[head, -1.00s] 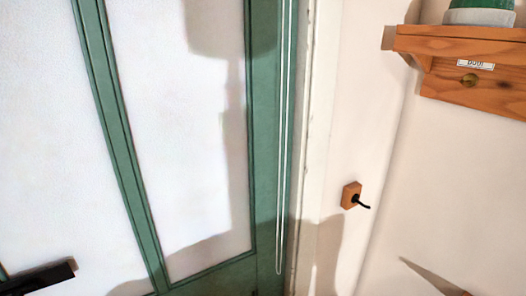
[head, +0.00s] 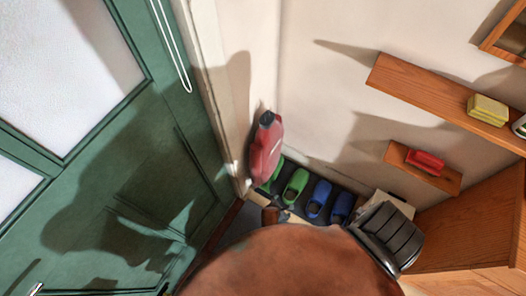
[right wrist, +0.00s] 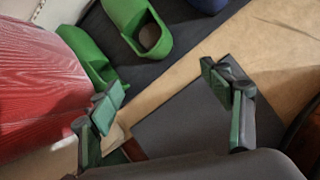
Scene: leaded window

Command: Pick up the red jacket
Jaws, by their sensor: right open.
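A red, bulky thing with a dark top and a small white mark (head: 266,152) is in the corner beside the green door in the head view. It is the one most like the red jacket, but I cannot tell its shape for sure. A red, ribbed surface (right wrist: 40,75), probably the same thing, fills the left of the right wrist view. My right gripper (right wrist: 168,85) is open and empty over the dark mat, with one finger near the red surface and a gap between them. My left gripper is not in view.
Green slippers (head: 295,186) and blue slippers (head: 319,198) stand along the wall. A green slipper (right wrist: 138,28) is beyond my right fingers. A large brown rounded shape (head: 290,265) blocks the lower middle. Wooden shelves (head: 440,100) stick out from the right wall; the lower holds a red item (head: 425,162).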

